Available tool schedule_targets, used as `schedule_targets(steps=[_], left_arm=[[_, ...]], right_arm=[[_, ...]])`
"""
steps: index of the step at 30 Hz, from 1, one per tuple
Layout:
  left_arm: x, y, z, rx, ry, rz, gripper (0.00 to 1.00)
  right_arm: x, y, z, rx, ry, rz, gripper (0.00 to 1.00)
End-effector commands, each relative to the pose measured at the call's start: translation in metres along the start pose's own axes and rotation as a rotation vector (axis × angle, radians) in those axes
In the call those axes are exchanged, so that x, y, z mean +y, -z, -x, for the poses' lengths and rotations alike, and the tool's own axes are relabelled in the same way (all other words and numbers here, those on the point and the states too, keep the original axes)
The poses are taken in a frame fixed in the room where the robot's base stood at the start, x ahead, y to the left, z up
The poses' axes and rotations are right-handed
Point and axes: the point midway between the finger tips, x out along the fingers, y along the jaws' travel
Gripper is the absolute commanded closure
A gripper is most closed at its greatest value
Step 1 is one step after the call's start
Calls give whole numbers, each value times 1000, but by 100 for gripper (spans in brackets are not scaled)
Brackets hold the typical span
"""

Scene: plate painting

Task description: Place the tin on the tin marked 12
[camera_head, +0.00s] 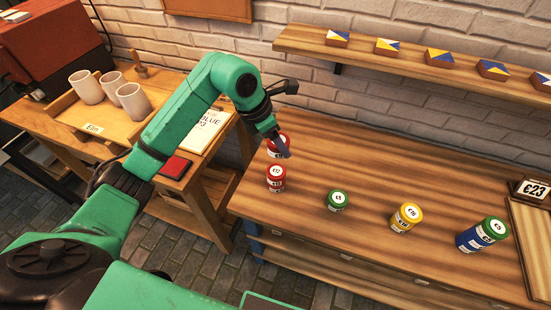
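A red tin (276,184) stands upright near the left end of the workbench; the label on its top seems to read 12. Another red tin (271,153) shows just behind it, partly hidden by my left gripper (283,149). The gripper points down at this rear tin; I cannot tell whether its fingers are closed on it or whether the tin is lifted. To the right stand a green tin (337,203), a yellow tin (404,222) and a blue tin (468,241) with a green tin (492,230) seemingly on it. My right gripper is out of view.
A price sign (534,189) and a wooden board (535,245) are at the bench's right end. The middle and back of the bench (400,160) are clear. A wall shelf (400,62) holds several small blocks. A side table at left holds white cups (132,101).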

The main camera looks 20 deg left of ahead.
Motion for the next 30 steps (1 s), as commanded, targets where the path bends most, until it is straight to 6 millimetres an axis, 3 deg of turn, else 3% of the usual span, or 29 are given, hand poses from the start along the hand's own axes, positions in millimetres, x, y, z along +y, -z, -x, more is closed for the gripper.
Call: schedule_targets(steps=[3, 12, 23, 24, 25, 30], left_arm=[[-1, 13, -29, 3, 4, 2, 92], [0, 32, -78, 0, 2, 1, 92], [0, 36, -87, -1, -2, -2, 92], [0, 35, -85, 0, -1, -2, 14], [0, 35, -85, 0, -1, -2, 2], [0, 35, -85, 0, 0, -2, 0]], right_arm=[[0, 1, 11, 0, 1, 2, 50], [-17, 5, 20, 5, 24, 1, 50], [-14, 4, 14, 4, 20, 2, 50], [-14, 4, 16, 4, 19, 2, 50], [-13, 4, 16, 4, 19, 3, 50], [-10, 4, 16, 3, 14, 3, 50]])
